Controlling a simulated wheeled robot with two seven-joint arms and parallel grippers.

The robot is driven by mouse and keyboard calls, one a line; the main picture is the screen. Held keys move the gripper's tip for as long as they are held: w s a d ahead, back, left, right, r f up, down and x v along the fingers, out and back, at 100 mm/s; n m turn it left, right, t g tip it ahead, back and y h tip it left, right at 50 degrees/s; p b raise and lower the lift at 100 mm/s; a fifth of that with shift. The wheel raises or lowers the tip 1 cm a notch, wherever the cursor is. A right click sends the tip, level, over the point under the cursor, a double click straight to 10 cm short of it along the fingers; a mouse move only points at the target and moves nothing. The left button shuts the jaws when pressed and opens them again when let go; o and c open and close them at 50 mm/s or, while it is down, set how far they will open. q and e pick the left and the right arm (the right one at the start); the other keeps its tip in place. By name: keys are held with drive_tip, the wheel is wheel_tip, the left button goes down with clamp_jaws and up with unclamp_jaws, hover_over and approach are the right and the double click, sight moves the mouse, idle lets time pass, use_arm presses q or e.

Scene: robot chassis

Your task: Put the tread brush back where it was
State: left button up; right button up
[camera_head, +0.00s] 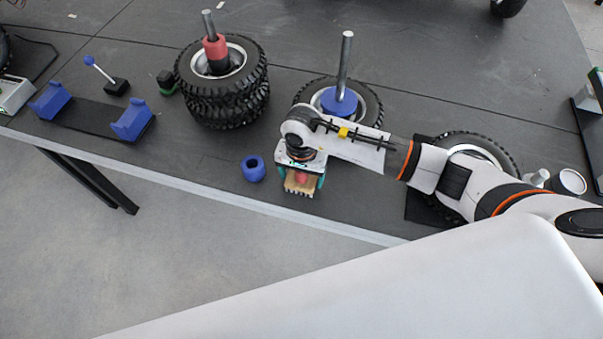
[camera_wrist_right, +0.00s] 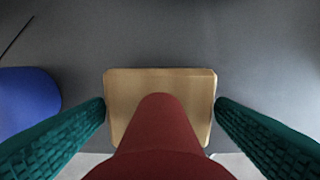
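The tread brush (camera_head: 299,187) has a pale wooden block and a red handle. It is at the table's front edge side, under my right gripper (camera_head: 303,180). In the right wrist view the brush's block (camera_wrist_right: 120,90) and red handle lie between the two teal fingers (camera_wrist_right: 161,106). The fingers are wide apart, one on each side of the block, with gaps to the handle. The handle's near end is cut off by the picture's lower edge. My left gripper is not in view.
A small blue ring (camera_head: 253,169) lies left of the brush. Behind stand stacked tyres (camera_head: 222,105) and a tyre with a metal post and blue hub (camera_head: 339,104). A blue-ended cradle (camera_head: 97,118) is at left. Another tyre (camera_head: 480,146) lies beneath my right arm.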

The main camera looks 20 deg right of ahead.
drive_tip(key=shift+o, duration=0.9)
drive_tip(key=shift+r, duration=0.25)
wheel_tip(320, 180, up, 10)
drive_tip(key=shift+r+b, duration=0.25)
drive_tip(key=shift+b, duration=0.9)
drive_tip(key=shift+r, duration=0.7)
